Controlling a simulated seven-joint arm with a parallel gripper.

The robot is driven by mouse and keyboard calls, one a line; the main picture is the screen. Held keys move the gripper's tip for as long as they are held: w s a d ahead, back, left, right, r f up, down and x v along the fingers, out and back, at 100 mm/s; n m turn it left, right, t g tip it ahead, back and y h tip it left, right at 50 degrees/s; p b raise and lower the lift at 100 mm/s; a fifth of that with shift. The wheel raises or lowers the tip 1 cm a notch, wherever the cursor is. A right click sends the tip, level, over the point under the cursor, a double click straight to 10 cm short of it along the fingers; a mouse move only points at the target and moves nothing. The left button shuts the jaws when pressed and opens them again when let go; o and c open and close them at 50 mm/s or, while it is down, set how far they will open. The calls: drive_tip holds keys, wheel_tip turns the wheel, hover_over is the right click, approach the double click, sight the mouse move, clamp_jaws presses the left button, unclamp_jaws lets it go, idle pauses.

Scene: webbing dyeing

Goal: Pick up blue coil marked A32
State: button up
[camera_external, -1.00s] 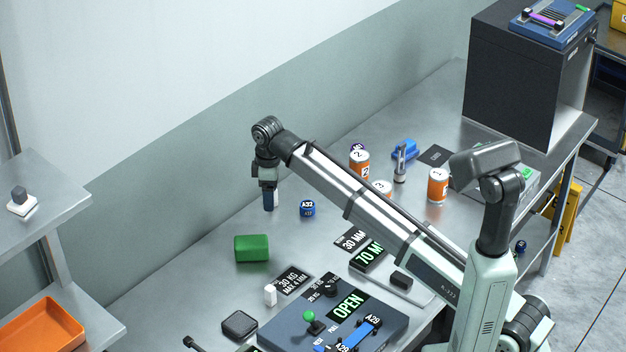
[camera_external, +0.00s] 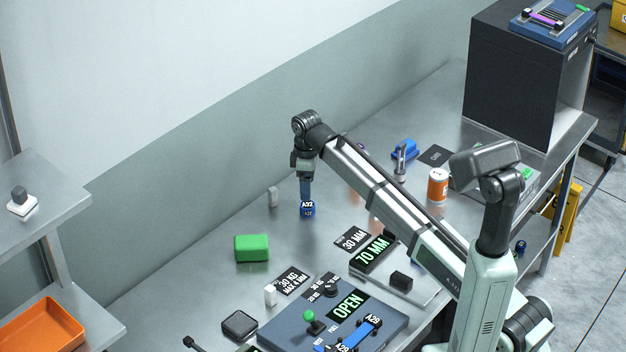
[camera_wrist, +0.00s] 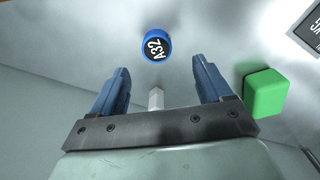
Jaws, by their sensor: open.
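The blue coil marked A32 (camera_external: 307,209) stands on the metal table. In the wrist view the coil (camera_wrist: 156,45) shows its round top with the white A32 label on black, ahead of the fingers and between their lines. My gripper (camera_external: 307,196) points down over the coil in the external view, its fingertips close to it. The coil is not between the fingertips there. From outside, the fingers overlap the coil's back edge, so contact is hard to judge.
A green block (camera_external: 252,248) lies left of the coil. An orange can (camera_external: 437,186) stands to the right.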

sight(308, 204)
drive_tip(key=shift+w+d+f, duration=0.1)
drive_tip(key=shift+w+f, duration=0.05)
drive_tip(key=shift+f, duration=1.75)
drive_tip(key=shift+w+f, duration=0.1)
drive_tip(key=shift+f, duration=1.75)
drive_tip(key=c, duration=1.1)
